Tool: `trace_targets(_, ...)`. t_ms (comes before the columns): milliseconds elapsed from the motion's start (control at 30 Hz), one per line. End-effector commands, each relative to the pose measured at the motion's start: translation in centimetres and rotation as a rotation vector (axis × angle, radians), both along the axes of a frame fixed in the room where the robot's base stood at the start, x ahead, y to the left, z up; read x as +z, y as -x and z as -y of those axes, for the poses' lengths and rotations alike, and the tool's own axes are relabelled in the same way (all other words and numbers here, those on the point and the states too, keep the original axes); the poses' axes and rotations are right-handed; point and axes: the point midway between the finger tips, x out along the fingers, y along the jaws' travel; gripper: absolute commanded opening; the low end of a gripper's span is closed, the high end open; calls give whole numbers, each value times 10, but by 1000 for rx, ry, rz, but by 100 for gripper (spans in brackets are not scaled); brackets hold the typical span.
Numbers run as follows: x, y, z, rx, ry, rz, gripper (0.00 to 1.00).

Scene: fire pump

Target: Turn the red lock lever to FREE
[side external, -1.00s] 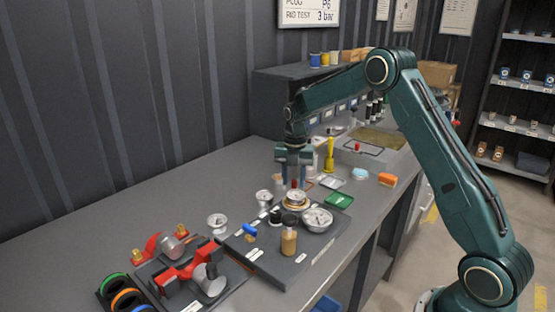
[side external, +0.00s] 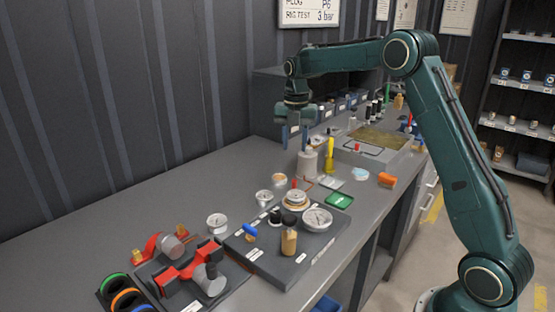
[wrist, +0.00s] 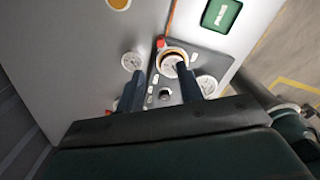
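A small red part (side external: 295,183), likely the lock lever, stands just behind the brass-ringed gauge (side external: 296,197) on the dark panel (side external: 272,262). In the wrist view the red part (wrist: 160,43) shows at the upper left of the ringed gauge (wrist: 172,62). It is too small for me to read its angle or any FREE label. My gripper (side external: 296,145) is open and empty, pointing down, well above the bench and behind the panel. In the wrist view its two dark fingers (wrist: 159,90) stand apart, with the panel visible between and beyond them.
The panel also carries a white-faced gauge (side external: 317,219), a blue lever (side external: 250,230) and a brass cylinder (side external: 289,242). Red couplings (side external: 180,266) lie at the front left. A green card (side external: 339,200), a yellow tool (side external: 329,156) and a grey cylinder (side external: 307,163) stand behind. The bench's left is clear.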

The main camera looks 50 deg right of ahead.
Motion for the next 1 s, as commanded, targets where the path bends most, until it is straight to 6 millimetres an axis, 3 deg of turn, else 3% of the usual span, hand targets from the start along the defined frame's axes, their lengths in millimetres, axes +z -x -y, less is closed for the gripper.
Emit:
trace_targets(200, 18, 0, 0, 0, 0, 1, 37)
trace_targets(733, 23, 2, -2, -13, 1, 4, 37)
trace_targets(1000, 47, 21, -20, -163, 8, 42, 37)
